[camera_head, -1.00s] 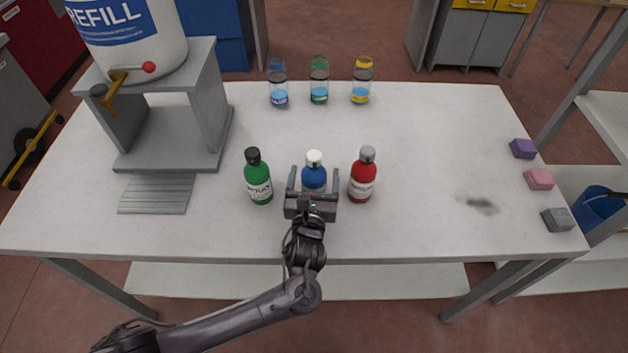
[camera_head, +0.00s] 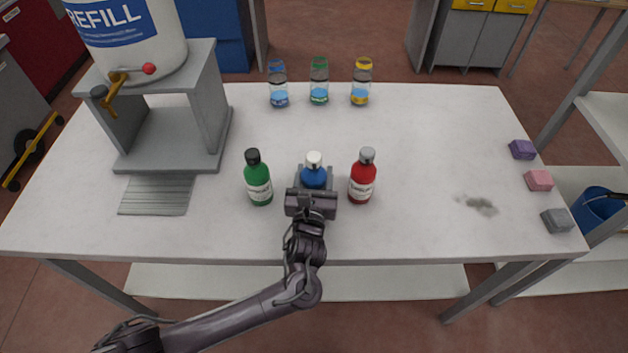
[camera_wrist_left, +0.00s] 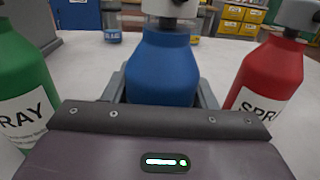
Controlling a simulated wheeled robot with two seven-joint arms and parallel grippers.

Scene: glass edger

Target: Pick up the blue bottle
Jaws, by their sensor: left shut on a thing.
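The blue bottle (camera_head: 314,177) with a white cap stands upright on the white table (camera_head: 420,140), between a green bottle (camera_head: 258,180) and a red bottle (camera_head: 362,178). My left gripper (camera_head: 314,184) is shut on the blue bottle, its fingers on both sides of the body. The left wrist view shows the blue bottle (camera_wrist_left: 162,68) between the fingers, its lower part hidden behind the gripper body. The bottle appears to rest on the table. My right gripper is not in view.
A refill tank on a grey stand (camera_head: 170,150) is at the left, with a ridged tray (camera_head: 157,194) in front. Three clear jars stand at the back, one of them blue-lidded (camera_head: 279,90). Several sponges, one pink (camera_head: 539,180), line the right edge. A grey smudge (camera_head: 478,204) marks the table.

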